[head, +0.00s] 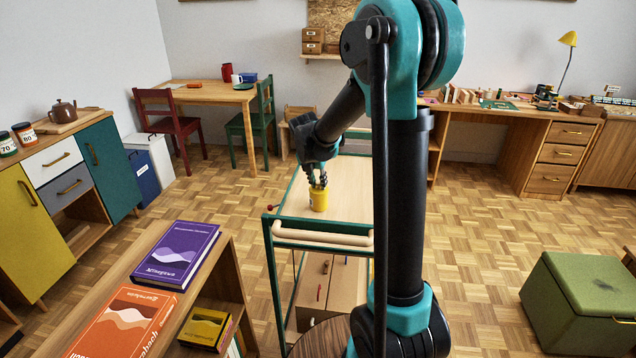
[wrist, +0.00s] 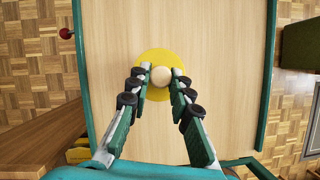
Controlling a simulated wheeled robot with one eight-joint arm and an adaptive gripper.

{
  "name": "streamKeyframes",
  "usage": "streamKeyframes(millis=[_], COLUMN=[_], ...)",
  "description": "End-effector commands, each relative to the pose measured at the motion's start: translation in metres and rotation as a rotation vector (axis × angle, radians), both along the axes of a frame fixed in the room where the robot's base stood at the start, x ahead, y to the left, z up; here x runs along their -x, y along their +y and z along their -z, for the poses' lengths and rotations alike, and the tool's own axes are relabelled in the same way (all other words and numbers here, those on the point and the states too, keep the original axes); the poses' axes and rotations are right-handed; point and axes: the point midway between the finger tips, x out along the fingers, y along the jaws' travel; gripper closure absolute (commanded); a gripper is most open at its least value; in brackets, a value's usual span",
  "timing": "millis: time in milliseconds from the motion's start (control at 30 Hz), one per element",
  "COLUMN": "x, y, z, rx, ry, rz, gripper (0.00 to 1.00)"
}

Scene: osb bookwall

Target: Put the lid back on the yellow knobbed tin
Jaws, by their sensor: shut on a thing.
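The yellow tin (head: 319,201) stands upright on the wooden top of a green-framed trolley in the head view. My gripper (head: 318,184) points down directly over it, with its fingers at the tin's top. In the wrist view the yellow round lid (wrist: 152,92) shows from above, with a pale round knob (wrist: 161,77) in its middle. My gripper (wrist: 162,74) is shut on the knob, one finger on each side. The lid covers the view of the tin below. I cannot tell whether the lid rests fully on the rim or sits slightly above it.
The trolley top (head: 291,205) around the tin is clear, with a pale handle bar (head: 322,236) at its near end. A red knob (wrist: 66,33) sticks out at the trolley's left side. A low bookcase with a purple book (head: 178,254) stands at the near left.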

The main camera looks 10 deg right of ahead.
Motion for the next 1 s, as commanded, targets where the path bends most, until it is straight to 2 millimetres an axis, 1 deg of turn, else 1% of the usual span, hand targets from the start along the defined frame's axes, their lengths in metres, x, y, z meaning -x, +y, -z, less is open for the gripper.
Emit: streamKeyframes(millis=[167,200,400,600,767,1000], x=[0.0,-0.0001,-0.0001,0.0,0.0,0.0], y=[0.0,0.0,0.0,0.0,0.0,0.0], z=[0.0,0.0,0.0,-0.0001,0.0,-0.0001], rx=[0.0,0.0,0.0,0.0,0.0,0.0], ry=[0.0,0.0,0.0,0.0,0.0,0.0], rz=[0.0,0.0,0.0,0.0,0.0,0.0], gripper=[0.99,0.79,0.56,0.56,0.36,0.35])
